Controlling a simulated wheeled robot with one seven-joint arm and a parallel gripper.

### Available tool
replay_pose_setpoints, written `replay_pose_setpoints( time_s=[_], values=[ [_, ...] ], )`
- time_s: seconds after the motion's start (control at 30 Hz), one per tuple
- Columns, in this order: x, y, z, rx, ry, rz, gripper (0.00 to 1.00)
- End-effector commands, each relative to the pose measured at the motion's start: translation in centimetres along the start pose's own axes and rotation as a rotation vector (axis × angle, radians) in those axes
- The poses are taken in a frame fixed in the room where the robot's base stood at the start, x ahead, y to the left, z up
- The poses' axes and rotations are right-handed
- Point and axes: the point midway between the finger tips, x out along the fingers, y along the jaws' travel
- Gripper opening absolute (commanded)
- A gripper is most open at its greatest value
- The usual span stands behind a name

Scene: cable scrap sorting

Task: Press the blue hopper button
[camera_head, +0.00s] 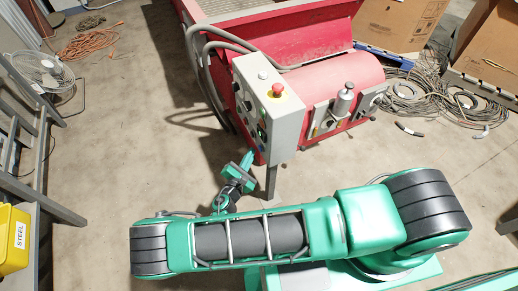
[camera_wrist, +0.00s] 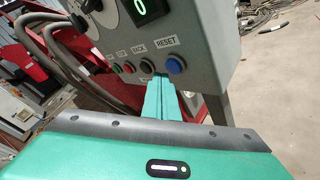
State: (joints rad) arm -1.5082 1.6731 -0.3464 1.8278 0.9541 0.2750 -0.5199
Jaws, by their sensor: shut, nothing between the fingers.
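The blue button (camera_wrist: 176,65) shows in the wrist view at the lower right of a grey control box (camera_wrist: 190,30), under a label reading RESET. My gripper (camera_wrist: 160,80) is shut and empty, its green fingers pointing at the box's lower face. The fingertips appear just below and left of the blue button; I cannot tell whether they touch the box. In the head view my gripper (camera_head: 249,157) is at the left side of the control box (camera_head: 288,125), low down. The blue button is not clearly made out there.
A red emergency knob (camera_head: 278,89) tops the box. Grey hoses (camera_head: 205,75) hang beside the red machine (camera_head: 270,35). Floor left of the box is clear.

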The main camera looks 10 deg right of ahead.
Motion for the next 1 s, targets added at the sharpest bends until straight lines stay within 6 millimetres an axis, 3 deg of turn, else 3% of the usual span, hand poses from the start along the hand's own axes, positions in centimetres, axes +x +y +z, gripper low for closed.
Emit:
replay_pose_setpoints(
  time_s=[0.7, 1.0],
  values=[
    [-3.4, 2.5, -2.5, 0.001, 0.001, 0.000, 0.00],
    [-3.5, 2.5, -2.5, 0.000, 0.000, 0.000, 0.00]
  ],
)
